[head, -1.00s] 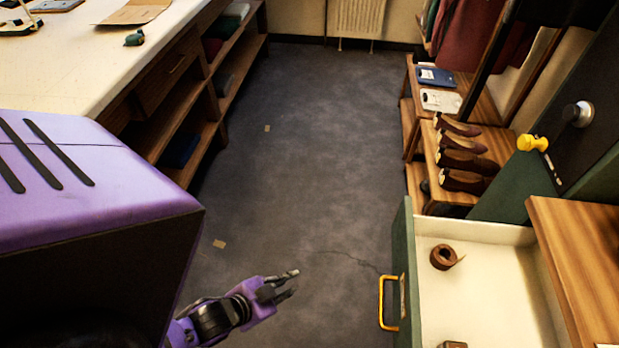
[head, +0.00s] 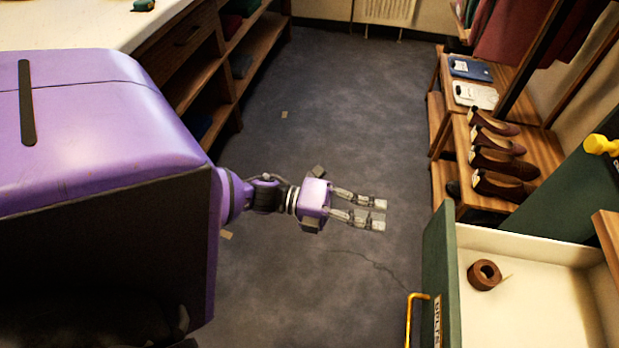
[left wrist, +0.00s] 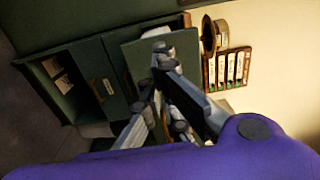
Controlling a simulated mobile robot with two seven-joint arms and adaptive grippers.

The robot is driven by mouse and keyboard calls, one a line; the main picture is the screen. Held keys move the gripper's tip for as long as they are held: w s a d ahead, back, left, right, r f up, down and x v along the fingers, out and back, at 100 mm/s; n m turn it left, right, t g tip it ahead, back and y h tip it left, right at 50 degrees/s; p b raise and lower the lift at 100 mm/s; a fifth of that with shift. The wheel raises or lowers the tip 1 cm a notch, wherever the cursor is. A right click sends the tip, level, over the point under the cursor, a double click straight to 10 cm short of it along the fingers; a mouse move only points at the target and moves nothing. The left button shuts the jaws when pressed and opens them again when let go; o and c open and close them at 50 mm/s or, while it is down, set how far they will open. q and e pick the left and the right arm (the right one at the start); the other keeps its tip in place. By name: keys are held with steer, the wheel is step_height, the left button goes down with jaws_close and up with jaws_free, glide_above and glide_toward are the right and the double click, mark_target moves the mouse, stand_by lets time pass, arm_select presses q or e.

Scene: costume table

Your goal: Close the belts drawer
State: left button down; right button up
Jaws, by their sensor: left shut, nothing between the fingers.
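The belts drawer (head: 440,265) stands open at the lower right of the head view. It has a green front with a label, a gold handle (head: 409,318) and a pale interior. A rolled brown belt (head: 484,275) lies inside; the drawer's near part is cut off by the picture edge. My left gripper (head: 378,215) is shut and empty, left of the drawer front and apart from it, fingers pointing right. In the left wrist view its fingers (left wrist: 160,75) show before green cabinet fronts with labels. My right gripper is not in view.
Wooden shoe shelves (head: 540,165) with brown shoes stand behind the drawer. A yellow object (head: 601,145) is at the right edge. A white-topped counter (head: 75,25) with shelves stands at the left.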

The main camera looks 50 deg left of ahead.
mark_target(556, 248)
arm_select(q)
steer(key=x, duration=0.9)
steer(key=shift+w+d+p, duration=0.1)
steer(key=shift+d+p, duration=0.05)
steer(key=shift+p, duration=0.2)
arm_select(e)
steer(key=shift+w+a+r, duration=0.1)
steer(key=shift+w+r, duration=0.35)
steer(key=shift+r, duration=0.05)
arm_select(q)
steer(key=b+x, duration=0.4)
steer(key=x, duration=2.4)
steer(key=shift+w+d+f, duration=0.15)
steer(key=shift+d, duration=0.1)
steer(key=shift+w+d+b, duration=0.35)
steer(key=shift+d, duration=0.05)
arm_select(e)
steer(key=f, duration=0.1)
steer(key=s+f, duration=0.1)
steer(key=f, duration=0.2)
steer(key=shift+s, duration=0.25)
